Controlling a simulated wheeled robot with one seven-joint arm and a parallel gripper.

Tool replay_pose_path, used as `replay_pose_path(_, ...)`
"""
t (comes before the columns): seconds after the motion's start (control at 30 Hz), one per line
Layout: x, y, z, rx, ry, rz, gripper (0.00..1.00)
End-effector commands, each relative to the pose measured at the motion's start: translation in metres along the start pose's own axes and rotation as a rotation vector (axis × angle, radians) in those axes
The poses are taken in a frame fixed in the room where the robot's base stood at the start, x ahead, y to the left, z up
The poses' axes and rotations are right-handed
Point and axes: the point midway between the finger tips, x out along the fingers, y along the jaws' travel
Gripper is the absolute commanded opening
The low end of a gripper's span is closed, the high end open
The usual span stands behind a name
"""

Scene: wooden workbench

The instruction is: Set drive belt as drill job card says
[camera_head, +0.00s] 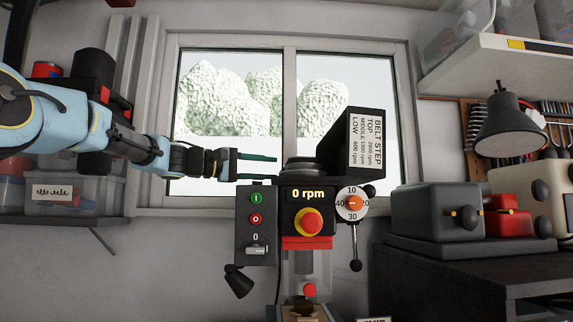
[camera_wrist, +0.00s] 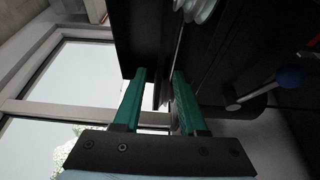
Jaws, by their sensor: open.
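The drill press head (camera_head: 307,214) stands in the middle and its display reads 0 rpm. Its black belt cover (camera_head: 345,145) is raised; a white label (camera_head: 366,145) on it lists BELT STEP top, middle and low with speeds. A stepped pulley (camera_head: 300,167) shows under the cover, and pale pulley rims show in the wrist view (camera_wrist: 196,9). A thin strand beside the rims may be the drive belt; I cannot tell its step. My gripper (camera_head: 262,168) is open with teal fingers, left of the pulley. A card (camera_head: 374,320) at the bottom edge is cut off and unreadable.
A switch box (camera_head: 256,225) with green and red buttons sits below my gripper. A red-yellow stop button (camera_head: 308,222), a dial (camera_head: 352,203) and a lever (camera_head: 356,250) are on the head. A window is behind.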

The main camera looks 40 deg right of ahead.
Motion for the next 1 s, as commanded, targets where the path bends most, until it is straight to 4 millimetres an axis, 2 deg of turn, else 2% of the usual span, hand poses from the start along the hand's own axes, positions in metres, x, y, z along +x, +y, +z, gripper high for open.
replay_pose_path(0.1,0.022,0.003,0.001,-0.003,-0.003,-0.001,0.41)
replay_pose_path(0.3,0.045,0.001,-0.001,-0.001,0.0,-0.002,0.41)
replay_pose_path(0.7,0.052,-0.001,-0.001,0.0,0.002,-0.003,0.41)
replay_pose_path(1.0,0.052,-0.001,-0.001,0.0,0.002,-0.003,0.07)
